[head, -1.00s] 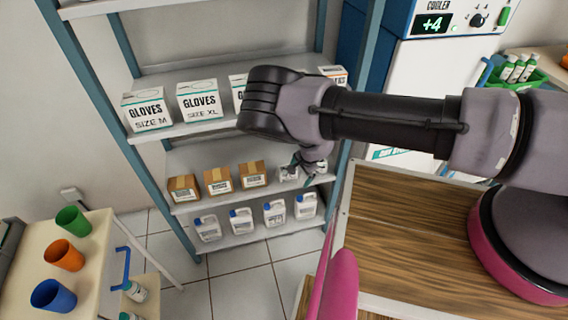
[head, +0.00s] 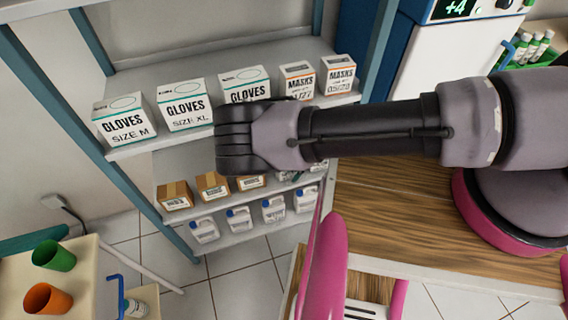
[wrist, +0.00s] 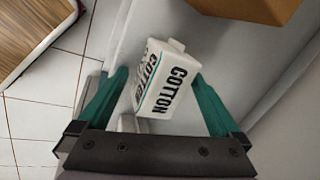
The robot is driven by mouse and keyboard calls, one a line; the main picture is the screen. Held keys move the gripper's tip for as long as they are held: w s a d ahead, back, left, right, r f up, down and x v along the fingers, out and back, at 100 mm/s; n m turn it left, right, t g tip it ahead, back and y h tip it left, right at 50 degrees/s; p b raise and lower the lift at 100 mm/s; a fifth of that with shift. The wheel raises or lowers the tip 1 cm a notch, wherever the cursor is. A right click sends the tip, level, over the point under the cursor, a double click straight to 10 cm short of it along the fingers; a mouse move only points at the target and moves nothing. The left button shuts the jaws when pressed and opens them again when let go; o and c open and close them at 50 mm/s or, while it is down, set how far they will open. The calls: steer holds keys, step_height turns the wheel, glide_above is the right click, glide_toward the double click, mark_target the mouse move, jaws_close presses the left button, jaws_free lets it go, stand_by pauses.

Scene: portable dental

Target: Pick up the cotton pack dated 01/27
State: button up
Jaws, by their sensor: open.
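A white cotton pack (wrist: 165,80) with black COTTON lettering and a teal stripe shows in the wrist view. It looks tilted in the picture, and its date cannot be read. My gripper (wrist: 161,75) is open, with one teal finger on each side of the pack. I cannot tell whether either finger touches it. In the head view, my dark arm hides most of the gripper and the pack at the right end of the carton shelf (head: 186,209).
Brown cartons (head: 212,186) stand on the same shelf, and one carton (wrist: 245,8) is close to the gripper. White jugs (head: 238,219) stand below. Glove boxes (head: 185,105) and mask boxes (head: 338,75) stand above. A wooden counter (head: 385,200) is at right.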

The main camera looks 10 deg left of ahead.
steer(key=c, duration=1.5)
steer(key=shift+r, duration=0.15)
